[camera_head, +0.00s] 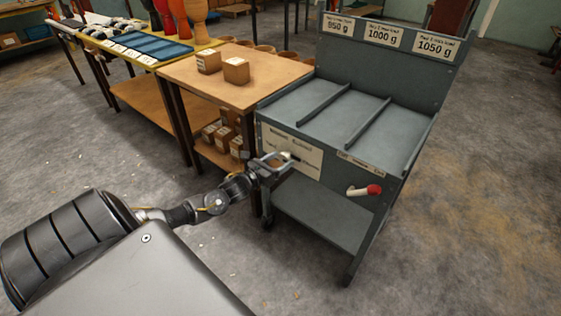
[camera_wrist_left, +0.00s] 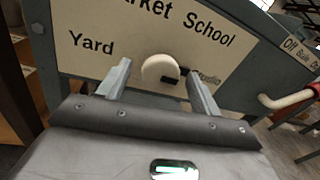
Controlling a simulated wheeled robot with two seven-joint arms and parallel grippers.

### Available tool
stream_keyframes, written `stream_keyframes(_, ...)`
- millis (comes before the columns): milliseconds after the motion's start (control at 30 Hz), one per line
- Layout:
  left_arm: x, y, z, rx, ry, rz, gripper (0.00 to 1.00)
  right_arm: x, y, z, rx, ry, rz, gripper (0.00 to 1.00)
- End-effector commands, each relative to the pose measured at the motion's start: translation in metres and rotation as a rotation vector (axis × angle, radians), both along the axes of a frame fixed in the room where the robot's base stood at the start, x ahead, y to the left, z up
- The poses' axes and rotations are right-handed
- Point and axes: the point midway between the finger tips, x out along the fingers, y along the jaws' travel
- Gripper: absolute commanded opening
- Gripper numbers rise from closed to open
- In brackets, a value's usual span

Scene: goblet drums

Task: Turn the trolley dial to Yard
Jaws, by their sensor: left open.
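The grey trolley (camera_head: 350,125) stands at the right in the head view. Its front has a cream dial plate (camera_wrist_left: 95,25) with "Yard" at the left, a partly cut-off "Market" and "School" above, and a partly hidden "Studio" at the right. The round cream dial knob (camera_wrist_left: 159,68) sits low on the plate. A dark pointer beside it reaches right and slightly down, toward "Studio". My left gripper (camera_head: 279,161) is open at the plate. In the left wrist view its fingers (camera_wrist_left: 161,80) stand either side of the knob, with visible gaps. My right gripper is not in view.
A red-tipped lever (camera_head: 364,190) sticks out of the trolley front, right of the dial, beside a small label strip. A wooden table (camera_head: 245,85) with boxes stands to the left of the trolley. The floor right of the trolley is clear.

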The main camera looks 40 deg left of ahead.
Motion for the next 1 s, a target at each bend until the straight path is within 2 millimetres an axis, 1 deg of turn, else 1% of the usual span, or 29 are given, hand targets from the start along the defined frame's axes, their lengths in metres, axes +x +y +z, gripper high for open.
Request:
stream_keyframes(100, 0.0067, -0.0009, 0.0003, -0.001, -0.001, 0.000, 0.65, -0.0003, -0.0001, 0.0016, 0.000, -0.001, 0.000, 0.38)
stream_keyframes(367, 0.0080, -0.0010, 0.0002, -0.001, 0.000, 0.000, 0.65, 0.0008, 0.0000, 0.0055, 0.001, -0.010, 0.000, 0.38)
stream_keyframes(400, 0.0079, -0.0010, 0.0002, -0.001, 0.000, 0.000, 0.63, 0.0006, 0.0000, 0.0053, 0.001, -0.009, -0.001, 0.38)
stream_keyframes(733, 0.0079, -0.0007, 0.0004, -0.001, 0.000, 0.000, 0.20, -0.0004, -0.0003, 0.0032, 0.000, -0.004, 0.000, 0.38)
stream_keyframes(1000, 0.0078, -0.0004, 0.0004, -0.029, -0.001, 0.001, 0.20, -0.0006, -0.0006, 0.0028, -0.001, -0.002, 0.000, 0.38)
